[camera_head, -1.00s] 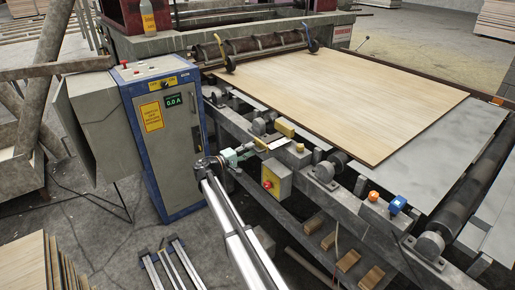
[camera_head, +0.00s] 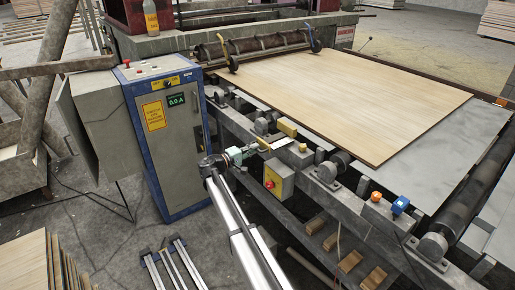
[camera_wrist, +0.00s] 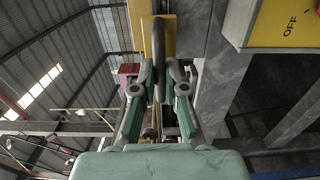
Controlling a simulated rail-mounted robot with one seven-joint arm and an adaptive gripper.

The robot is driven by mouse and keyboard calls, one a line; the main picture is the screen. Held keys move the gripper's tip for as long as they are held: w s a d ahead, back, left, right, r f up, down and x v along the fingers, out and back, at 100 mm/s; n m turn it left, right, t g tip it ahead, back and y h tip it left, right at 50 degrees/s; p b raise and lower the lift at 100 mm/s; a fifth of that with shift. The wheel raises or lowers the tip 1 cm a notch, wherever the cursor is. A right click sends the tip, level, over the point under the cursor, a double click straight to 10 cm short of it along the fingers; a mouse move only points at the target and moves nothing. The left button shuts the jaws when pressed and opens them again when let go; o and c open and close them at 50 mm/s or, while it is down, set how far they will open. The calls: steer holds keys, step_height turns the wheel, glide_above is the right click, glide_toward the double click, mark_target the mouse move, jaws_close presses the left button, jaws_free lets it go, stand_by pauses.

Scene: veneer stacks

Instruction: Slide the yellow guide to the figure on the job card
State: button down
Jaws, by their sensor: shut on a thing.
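The yellow guide (camera_head: 264,144) is a small yellow piece at the near side of the machine's frame, beside a pale flat strip (camera_head: 282,143). My gripper (camera_head: 254,150) reaches it from the left. In the wrist view, the fingers of my gripper (camera_wrist: 159,75) are close together and shut on the yellow guide (camera_wrist: 147,38), which shows beyond and beside the fingertips. The fingers hide part of it. I cannot make out a job card or any figures on the strip.
A grey-blue cabinet (camera_head: 180,150) stands close on the left. A yellow block (camera_head: 287,127) and rollers (camera_head: 331,169) are on the frame. A veneer sheet (camera_head: 350,95) lies behind.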

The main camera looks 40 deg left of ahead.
mark_target(262, 145)
steer(key=shift+w, duration=0.15)
steer(key=shift+b+x, duration=0.85)
steer(key=shift+x, duration=2)
steer(key=c, duration=1.2)
jaws_free()
steer(key=b+v, duration=0.1)
steer(key=v, duration=0.6)
